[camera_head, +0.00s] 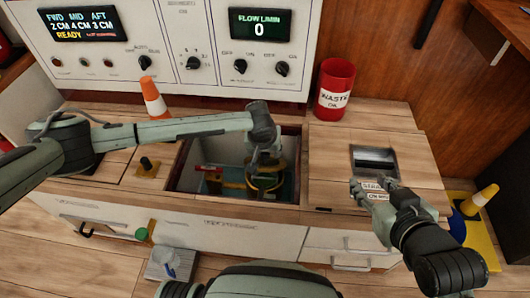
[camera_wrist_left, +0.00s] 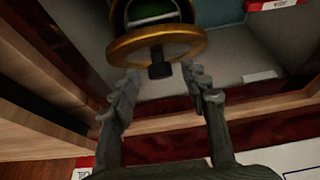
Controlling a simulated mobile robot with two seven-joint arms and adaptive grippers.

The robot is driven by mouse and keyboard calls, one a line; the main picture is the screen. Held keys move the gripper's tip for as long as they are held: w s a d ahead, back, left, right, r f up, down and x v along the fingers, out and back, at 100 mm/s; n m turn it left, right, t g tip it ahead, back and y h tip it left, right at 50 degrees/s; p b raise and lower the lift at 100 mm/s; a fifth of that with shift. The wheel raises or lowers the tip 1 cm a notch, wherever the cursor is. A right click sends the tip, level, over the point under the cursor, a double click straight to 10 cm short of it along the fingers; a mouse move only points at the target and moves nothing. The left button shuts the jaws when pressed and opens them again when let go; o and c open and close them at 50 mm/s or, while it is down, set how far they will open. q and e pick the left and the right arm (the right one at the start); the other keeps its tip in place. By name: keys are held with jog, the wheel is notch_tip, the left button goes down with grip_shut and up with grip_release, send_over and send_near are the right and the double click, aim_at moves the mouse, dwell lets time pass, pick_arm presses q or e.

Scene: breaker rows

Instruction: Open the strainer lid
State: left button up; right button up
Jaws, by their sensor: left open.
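The strainer shows as a round brass rim (camera_head: 268,182) inside the open recess in the counter, partly covered by my left gripper. I cannot tell whether the lid is lifted. My left gripper (camera_head: 264,160) reaches down into the recess. In the wrist view its open fingers (camera_wrist_left: 161,84) stand on either side of the black knob, apart from it. My right gripper (camera_head: 372,190) is over the right counter; its finger gap is unclear.
An orange and white cone (camera_head: 154,98) and a black knob on a yellow base (camera_head: 147,167) are to the left. A control panel rises behind.

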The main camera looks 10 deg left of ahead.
pick_arm(q)
jog(key=shift+w+f, duration=0.1)
jog(key=shift+f, duration=0.15)
grip_shut()
dwell(0.3)
